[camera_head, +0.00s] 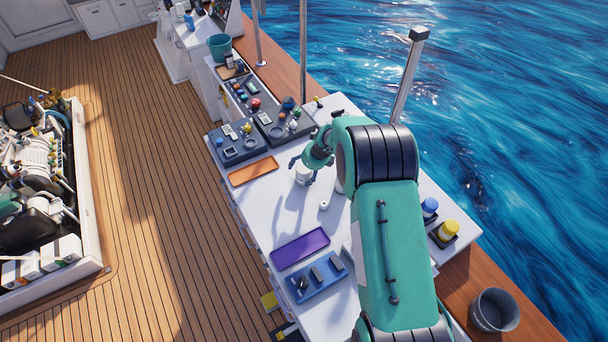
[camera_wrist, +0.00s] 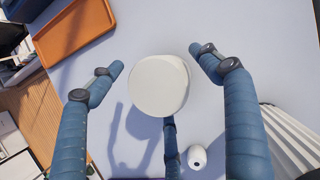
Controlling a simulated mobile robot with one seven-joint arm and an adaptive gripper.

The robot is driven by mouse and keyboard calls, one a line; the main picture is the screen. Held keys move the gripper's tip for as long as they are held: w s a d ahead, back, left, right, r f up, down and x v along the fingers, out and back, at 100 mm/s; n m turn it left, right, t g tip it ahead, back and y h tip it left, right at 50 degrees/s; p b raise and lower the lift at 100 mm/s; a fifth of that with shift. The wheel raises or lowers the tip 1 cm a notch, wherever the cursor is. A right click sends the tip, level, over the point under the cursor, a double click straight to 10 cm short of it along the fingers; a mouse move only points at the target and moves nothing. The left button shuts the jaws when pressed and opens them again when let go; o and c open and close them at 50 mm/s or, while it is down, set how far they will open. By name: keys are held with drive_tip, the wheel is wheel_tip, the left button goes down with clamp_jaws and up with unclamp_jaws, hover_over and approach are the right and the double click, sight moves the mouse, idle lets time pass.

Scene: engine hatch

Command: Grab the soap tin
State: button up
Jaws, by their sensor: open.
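A white round-topped container (camera_wrist: 158,86), which looks like the soap tin though I see no label, stands on the white worktop. It also shows below my gripper in the head view (camera_head: 303,176). My gripper (camera_wrist: 157,60) is open, with blue fingers spread on the left and right of the container and a third finger below it in the wrist view. I see gaps between the side fingers and the container. Whether the third finger touches it I cannot tell. In the head view my gripper (camera_head: 303,165) is low over the worktop, partly covering the container.
A small white rounded item (camera_wrist: 197,158) stands close by. A ribbed white object (camera_wrist: 291,138) is right of the fingers. An orange tray (camera_wrist: 72,32) lies at upper left. A purple tray (camera_head: 300,248) and a blue tray (camera_head: 321,277) lie nearer, with bare worktop between.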

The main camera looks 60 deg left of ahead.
sight(303, 170)
drive_tip(key=shift+c, duration=0.3)
drive_tip(key=c, duration=1.4)
drive_tip(key=shift+o, duration=0.2)
drive_tip(key=shift+r, duration=0.15)
drive_tip(key=shift+r, duration=0.65)
drive_tip(key=shift+a+r+b, duration=0.1)
drive_tip(key=shift+r+b, duration=0.3)
drive_tip(key=shift+r, duration=0.5)
drive_tip(key=shift+s+d+r, duration=0.1)
drive_tip(key=shift+s+d, duration=0.1)
drive_tip(key=shift+d, duration=0.25)
drive_tip(key=shift+s+d+r, duration=0.1)
drive_tip(key=shift+s+d, duration=0.05)
drive_tip(key=shift+d, duration=0.3)
drive_tip(key=s+d+b, duration=0.1)
drive_tip(key=d, duration=0.3)
drive_tip(key=s+d+r, duration=0.1)
drive_tip(key=s+d, duration=0.1)
drive_tip(key=d, duration=0.2)
drive_tip(key=s+d+b, duration=0.1)
drive_tip(key=s+d, duration=0.1)
drive_tip(key=d, duration=0.3)
drive_tip(key=shift+s+r+b, duration=0.15)
drive_tip(key=shift+s+b, duration=0.05)
drive_tip(key=shift+b, duration=0.1)
